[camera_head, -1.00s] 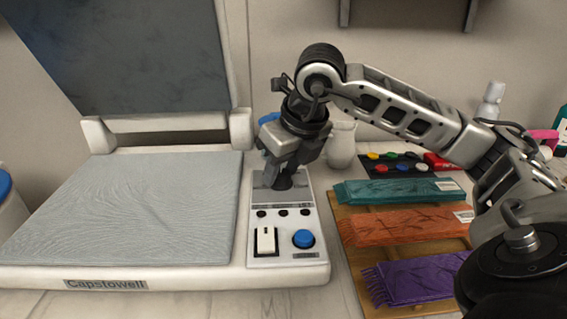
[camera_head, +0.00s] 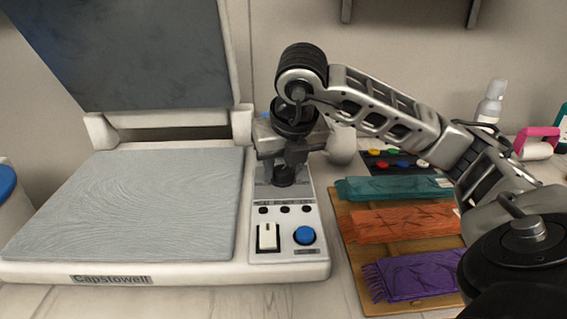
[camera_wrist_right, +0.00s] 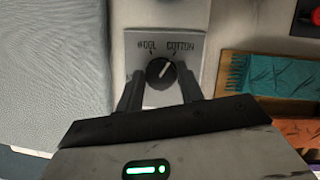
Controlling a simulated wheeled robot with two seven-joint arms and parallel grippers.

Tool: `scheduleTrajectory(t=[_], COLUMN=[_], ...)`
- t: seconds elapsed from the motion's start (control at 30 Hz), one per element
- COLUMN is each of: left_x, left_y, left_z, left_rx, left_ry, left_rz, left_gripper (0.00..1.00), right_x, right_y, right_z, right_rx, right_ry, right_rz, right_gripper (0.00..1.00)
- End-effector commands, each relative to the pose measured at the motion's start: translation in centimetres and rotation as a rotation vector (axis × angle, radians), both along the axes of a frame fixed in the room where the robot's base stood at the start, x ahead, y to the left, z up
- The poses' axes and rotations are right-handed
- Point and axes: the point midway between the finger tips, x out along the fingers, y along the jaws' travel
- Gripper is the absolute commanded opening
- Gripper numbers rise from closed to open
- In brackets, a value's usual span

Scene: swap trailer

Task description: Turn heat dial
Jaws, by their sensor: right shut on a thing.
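The black heat dial (camera_head: 284,176) sits at the back of the control panel, on the right side of the heat press. In the right wrist view the dial (camera_wrist_right: 160,72) has a white pointer line aimed up and right, toward the word COTTON. A second label at upper left seems to read WOOL. My right gripper (camera_head: 284,165) points down over the dial and is shut on it, with one finger on each side in the right wrist view (camera_wrist_right: 160,84). My left gripper is not in view.
The press has a grey bed (camera_head: 130,205) and a raised dark lid (camera_head: 135,50). A white rocker switch (camera_head: 268,237) and a blue button (camera_head: 304,235) sit nearer on the panel. Folded teal (camera_head: 390,188), orange (camera_head: 405,221) and purple (camera_head: 415,275) cloths lie on a wooden board to the right.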

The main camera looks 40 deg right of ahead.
Motion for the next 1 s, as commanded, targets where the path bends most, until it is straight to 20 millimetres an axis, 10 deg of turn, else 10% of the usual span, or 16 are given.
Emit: scheduleTrajectory(t=[0.17, 0.2, 0.27, 0.67, 1.0], left_x=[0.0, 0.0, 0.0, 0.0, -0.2], left_y=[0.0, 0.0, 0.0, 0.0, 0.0], left_z=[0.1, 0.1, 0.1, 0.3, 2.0], left_rx=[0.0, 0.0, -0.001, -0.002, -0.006], left_ry=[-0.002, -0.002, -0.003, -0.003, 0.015], left_rz=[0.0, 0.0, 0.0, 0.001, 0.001], left_gripper=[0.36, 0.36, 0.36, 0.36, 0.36], right_x=[0.0, 0.0, 0.0, -0.2, -2.7], right_y=[0.0, 0.0, 0.0, 0.2, 1.3], right_z=[-0.1, -0.1, -0.1, 0.7, 8.0], right_rx=[0.001, 0.001, 0.001, 0.001, -0.002], right_ry=[0.004, 0.004, 0.004, 0.0, -0.005], right_rz=[0.002, 0.002, 0.003, 0.003, 0.004], right_gripper=[0.14, 0.43, 0.59, 0.59, 0.59])
